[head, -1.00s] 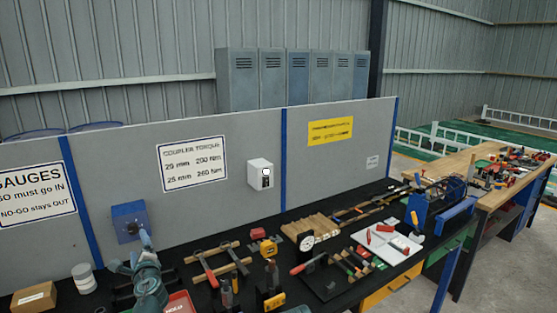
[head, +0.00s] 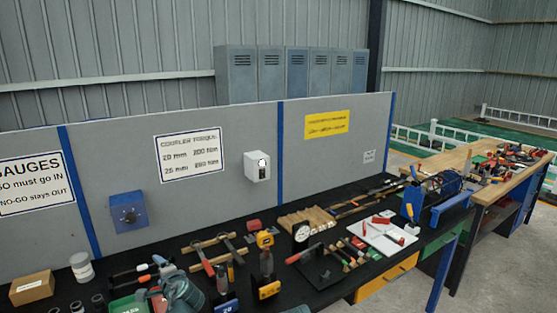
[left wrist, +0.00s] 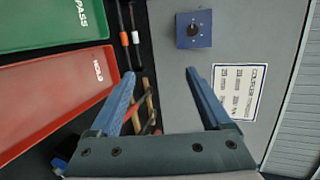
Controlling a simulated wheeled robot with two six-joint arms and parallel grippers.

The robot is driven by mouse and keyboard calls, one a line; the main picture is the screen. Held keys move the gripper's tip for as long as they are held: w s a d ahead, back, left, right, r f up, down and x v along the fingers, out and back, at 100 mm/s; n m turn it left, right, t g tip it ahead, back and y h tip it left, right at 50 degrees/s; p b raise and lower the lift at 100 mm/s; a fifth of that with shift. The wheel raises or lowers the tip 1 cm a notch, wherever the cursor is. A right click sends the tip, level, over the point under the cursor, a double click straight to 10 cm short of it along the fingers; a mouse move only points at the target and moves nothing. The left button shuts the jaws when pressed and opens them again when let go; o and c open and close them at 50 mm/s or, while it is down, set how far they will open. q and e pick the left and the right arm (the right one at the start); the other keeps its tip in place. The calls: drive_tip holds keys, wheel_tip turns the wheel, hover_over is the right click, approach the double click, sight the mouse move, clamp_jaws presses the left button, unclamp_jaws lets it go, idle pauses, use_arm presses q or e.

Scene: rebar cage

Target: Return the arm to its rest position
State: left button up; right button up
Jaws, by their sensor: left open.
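My left gripper (head: 172,290) shows at the bottom edge of the head view, low over the front of the black bench, with part of its arm cut off by the frame. In the left wrist view my left gripper (left wrist: 160,90) has its two blue fingers spread wide with nothing between them. Beyond the fingers are the grey panel and the black bench top. My right gripper is not in view.
A green PASS tray (left wrist: 50,22) and a red HOLD tray (left wrist: 50,95) lie beside the left gripper. Tools on wooden racks (head: 212,252), a cardboard box (head: 32,288) and a white board (head: 385,235) crowd the bench. A blue dial box (head: 128,212) is on the panel.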

use_arm(q)
drive_tip(key=s+d+f+n+g+h+b, duration=0.1)
drive_tip(key=s+d+f, duration=0.1)
drive_tip(key=d+f, duration=0.2)
drive_tip(key=s+d+f+n+g+h+b, duration=0.1)
drive_tip(key=s+d+f+n+g, duration=0.1)
drive_tip(key=s+d+f, duration=0.1)
drive_tip(key=s+d+f+n+g+h+b, duration=0.1)
drive_tip(key=s+d+f, duration=0.2)
drive_tip(key=d+f, duration=0.3)
drive_tip(key=shift+f+n+g+h+b, duration=0.25)
drive_tip(key=shift+n+g+h+b, duration=0.05)
drive_tip(key=shift+n+g+h, duration=0.1)
drive_tip(key=s+d+f+n+g+h+b, duration=0.1)
drive_tip(key=s+d+f+g+h, duration=0.1)
drive_tip(key=s+d, duration=0.5)
drive_tip(key=s+d+f+n+g+h+b, duration=0.1)
drive_tip(key=s+d+f+g+h+b, duration=0.1)
drive_tip(key=s+d+f+g, duration=0.2)
drive_tip(key=s+d+f, duration=0.2)
drive_tip(key=s+d, duration=0.1)
drive_tip(key=d, duration=0.1)
drive_tip(key=shift+s+d, duration=0.25)
drive_tip(key=shift+s, duration=0.15)
